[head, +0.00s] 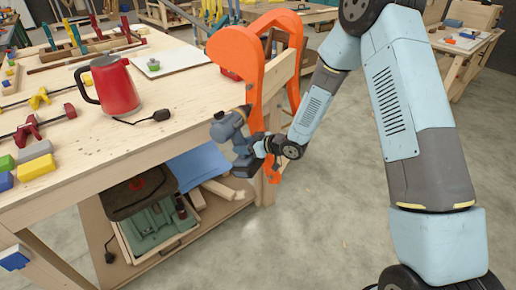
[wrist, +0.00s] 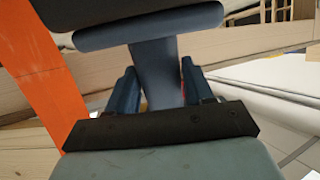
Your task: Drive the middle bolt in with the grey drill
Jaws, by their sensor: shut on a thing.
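The grey drill (head: 228,125) is at the table's right corner in the head view, its blue-grey body upright and its dark chuck end close to the orange chair form (head: 237,50). My gripper (head: 258,147) is shut on the drill's handle. In the wrist view, the two fingers of my gripper (wrist: 158,90) stand on either side of the blue-grey handle of the drill (wrist: 152,60). The orange form also shows at the left of the wrist view (wrist: 40,80). I cannot make out the middle bolt in either view, nor tell whether the drill's tip touches the form.
The wooden workbench (head: 100,150) carries a red kettle (head: 118,88), red clamps (head: 30,128) and coloured blocks (head: 36,166). A lower shelf below holds a green crate (head: 152,222) and a blue thing (head: 197,165). The concrete floor (head: 310,230) to the right is clear.

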